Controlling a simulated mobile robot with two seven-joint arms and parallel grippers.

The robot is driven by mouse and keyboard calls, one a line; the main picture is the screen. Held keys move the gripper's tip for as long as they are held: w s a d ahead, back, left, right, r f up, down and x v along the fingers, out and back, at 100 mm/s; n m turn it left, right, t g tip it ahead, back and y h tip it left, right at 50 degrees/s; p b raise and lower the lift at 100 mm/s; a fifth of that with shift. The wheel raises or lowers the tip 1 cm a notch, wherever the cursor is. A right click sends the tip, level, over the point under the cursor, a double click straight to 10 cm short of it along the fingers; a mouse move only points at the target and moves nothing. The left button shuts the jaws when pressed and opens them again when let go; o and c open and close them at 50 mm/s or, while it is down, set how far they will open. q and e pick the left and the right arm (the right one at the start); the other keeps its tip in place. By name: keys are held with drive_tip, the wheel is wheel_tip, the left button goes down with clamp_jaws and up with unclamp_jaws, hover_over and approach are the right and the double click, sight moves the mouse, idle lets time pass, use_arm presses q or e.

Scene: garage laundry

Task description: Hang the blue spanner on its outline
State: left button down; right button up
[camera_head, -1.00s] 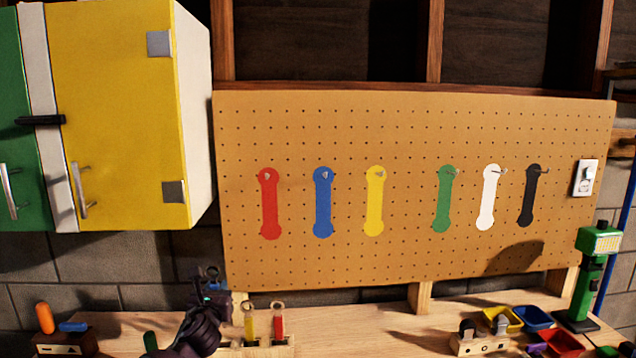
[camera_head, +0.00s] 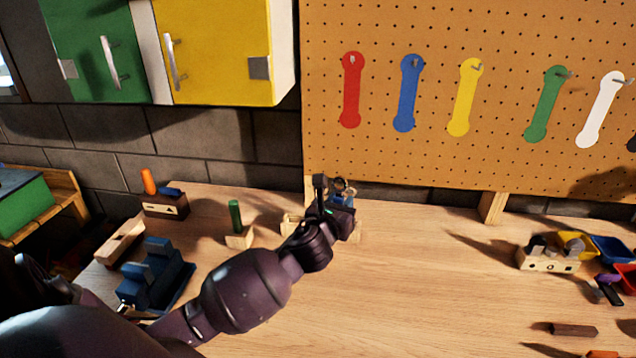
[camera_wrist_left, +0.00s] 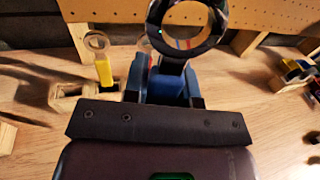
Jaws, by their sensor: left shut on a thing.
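My left gripper (camera_head: 338,200) is shut on the blue spanner (camera_head: 346,190), just in front of the pegboard's lower left corner. In the left wrist view, the spanner's blue shank (camera_wrist_left: 170,82) stands between the fingers, with its dark ring end (camera_wrist_left: 150,28) up. The blue outline (camera_head: 408,95) is on the pegboard, higher and to the right of the gripper, between the red outline (camera_head: 351,92) and the yellow outline (camera_head: 466,98). A small metal hook (camera_head: 414,62) sits at its top. The spanner is apart from its outline. My right gripper is out of view.
A wooden rack (camera_head: 292,222) is partly hidden behind my gripper; the yellow spanner (camera_wrist_left: 104,70) stands there in the wrist view. A blue vise (camera_head: 158,275) and a green-handled tool (camera_head: 235,215) are left. Coloured bins (camera_head: 612,248) are right. The middle bench (camera_head: 430,270) is clear.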

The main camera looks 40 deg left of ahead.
use_arm(q)
drive_tip(key=s+d+r+m+h, duration=0.1)
drive_tip(key=s+d+h, duration=0.15)
drive_tip(key=d, duration=0.45)
drive_tip(key=s+d+r+m+h, duration=0.2)
drive_tip(key=s+d, duration=0.1)
drive_tip(key=d, duration=0.4)
drive_tip(key=w+a+r+n+y+p, duration=0.1)
drive_tip(key=w+r+n+y, duration=0.1)
drive_tip(key=w+r, duration=0.65)
drive_tip(key=w+r+n+y, duration=0.1)
drive_tip(key=w+r+y, duration=0.1)
drive_tip(key=w+r, duration=0.65)
drive_tip(key=n+g+y+p, duration=0.1)
drive_tip(key=n+g+y, duration=0.2)
drive_tip(key=y, duration=0.1)
approach(408, 93)
drive_tip(key=shift+r+x, duration=0.15)
drive_tip(key=shift+x, duration=0.75)
drive_tip(key=shift+r+x, duration=0.2)
drive_tip(key=shift+x, duration=0.7)
drive_tip(key=shift+r+x, duration=0.15)
drive_tip(key=shift+x, duration=0.75)
drive_tip(key=shift+w+a+f, duration=0.35)
drive_tip(key=shift+w+f, duration=0.1)
drive_tip(key=shift+w, duration=0.1)
drive_tip(key=shift+f, duration=0.1)
